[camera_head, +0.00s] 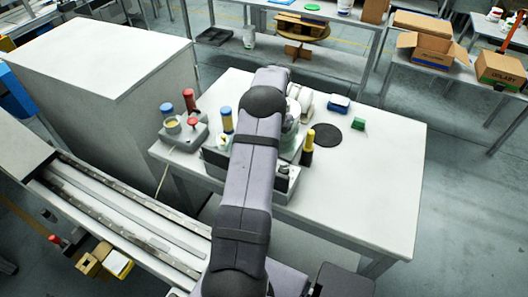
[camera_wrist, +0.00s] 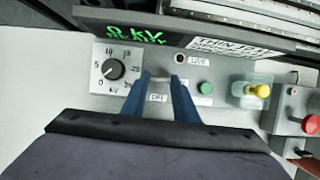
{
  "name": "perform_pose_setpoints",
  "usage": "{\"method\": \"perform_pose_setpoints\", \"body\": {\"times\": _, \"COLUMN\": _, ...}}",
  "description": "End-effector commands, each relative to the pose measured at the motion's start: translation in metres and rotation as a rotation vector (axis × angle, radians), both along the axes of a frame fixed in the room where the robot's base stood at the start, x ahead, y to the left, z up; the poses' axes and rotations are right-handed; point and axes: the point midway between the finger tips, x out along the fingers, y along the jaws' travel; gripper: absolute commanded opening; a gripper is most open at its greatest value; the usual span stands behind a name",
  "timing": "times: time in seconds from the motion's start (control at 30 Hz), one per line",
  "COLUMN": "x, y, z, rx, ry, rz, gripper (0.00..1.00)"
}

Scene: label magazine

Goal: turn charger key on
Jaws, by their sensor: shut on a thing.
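The charger's light front panel (camera_wrist: 215,75) fills the upper part of the wrist view, below a dark display reading "0 kV" and "READY" in green. My gripper (camera_wrist: 160,79) has its two blue fingers at the panel, shut on the small grey charger key (camera_wrist: 159,83). A small label, hard to read, shows between the fingers below the key. The key's exact angle is hard to tell. In the head view part of the charger (camera_head: 283,185) shows beside my arm; my arm hides the key and my gripper there.
A black dial (camera_wrist: 114,69) marked in kV is left of the key. A green button (camera_wrist: 205,88) and a yellow knob (camera_wrist: 262,91) are to the right, then a red knob (camera_wrist: 310,124). The table's right part (camera_head: 375,185) is clear.

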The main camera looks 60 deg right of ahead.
Motion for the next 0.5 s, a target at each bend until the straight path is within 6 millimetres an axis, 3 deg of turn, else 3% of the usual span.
{"method": "perform_pose_setpoints", "body": {"times": 0.13, "x": 0.0004, "y": -0.0016, "z": 0.0014, "rx": -0.005, "ry": -0.001, "rz": -0.003, "gripper": 0.04}}
{"method": "perform_pose_setpoints", "body": {"times": 0.17, "x": 0.0004, "y": -0.0016, "z": 0.0014, "rx": -0.005, "ry": -0.001, "rz": -0.003, "gripper": 0.29}}
{"method": "perform_pose_setpoints", "body": {"times": 0.23, "x": 0.0003, "y": -0.0014, "z": 0.0014, "rx": -0.005, "ry": -0.001, "rz": -0.002, "gripper": 0.45}}
{"method": "perform_pose_setpoints", "body": {"times": 0.5, "x": 0.0001, "y": -0.0005, "z": 0.0005, "rx": -0.002, "ry": 0.0, "rz": 0.0, "gripper": 0.45}}
